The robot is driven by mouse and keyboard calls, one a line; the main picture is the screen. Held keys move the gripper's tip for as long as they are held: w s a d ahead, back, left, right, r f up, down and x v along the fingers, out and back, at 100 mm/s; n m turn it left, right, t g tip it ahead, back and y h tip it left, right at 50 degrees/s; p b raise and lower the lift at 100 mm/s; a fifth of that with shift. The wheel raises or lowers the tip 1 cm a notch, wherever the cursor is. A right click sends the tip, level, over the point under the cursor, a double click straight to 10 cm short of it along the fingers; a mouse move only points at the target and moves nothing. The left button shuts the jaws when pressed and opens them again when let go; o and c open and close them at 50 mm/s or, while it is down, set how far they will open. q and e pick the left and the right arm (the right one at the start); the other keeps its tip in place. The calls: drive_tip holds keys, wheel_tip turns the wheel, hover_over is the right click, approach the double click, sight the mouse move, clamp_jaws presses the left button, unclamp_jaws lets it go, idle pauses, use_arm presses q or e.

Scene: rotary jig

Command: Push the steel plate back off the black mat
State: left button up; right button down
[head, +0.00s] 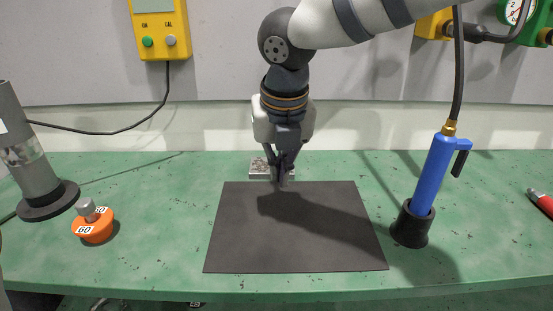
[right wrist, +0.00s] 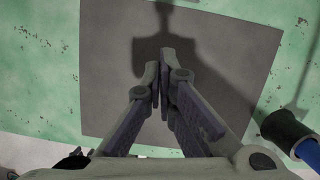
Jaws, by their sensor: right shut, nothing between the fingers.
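The steel plate (head: 259,168) is a small grey block lying on the green bench just behind the back edge of the black mat (head: 235,245). My right gripper (head: 283,184) points down over the mat's back edge, in front of the plate, and partly hides it. Its fingers are shut and empty. I cannot tell whether the fingertips touch the plate. In the right wrist view the shut fingers (right wrist: 160,83) are above the mat (right wrist: 105,75), with a dark shadow ahead of them. My left gripper is not in view.
A blue-handled tool (head: 434,175) stands in a black holder (head: 411,225) right of the mat. An orange weight marked 60 (head: 94,230) and a grey cylinder on a dark base (head: 30,150) stand at the left. The wall is behind the bench. The mat's surface is clear.

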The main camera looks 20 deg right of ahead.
sight(273, 187)
drive_tip(key=x, duration=0.6)
drive_tip(key=shift+a+f, duration=0.1)
drive_tip(key=w, duration=0.2)
drive_tip(key=w+b, duration=0.1)
drive_tip(key=shift+w+d, duration=0.25)
drive_tip(key=shift+w, duration=0.15)
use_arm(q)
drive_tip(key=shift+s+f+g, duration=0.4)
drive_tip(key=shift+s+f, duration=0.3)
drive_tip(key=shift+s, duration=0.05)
use_arm(e)
drive_tip(key=shift+r, duration=0.25)
drive_tip(key=shift+w, duration=0.1)
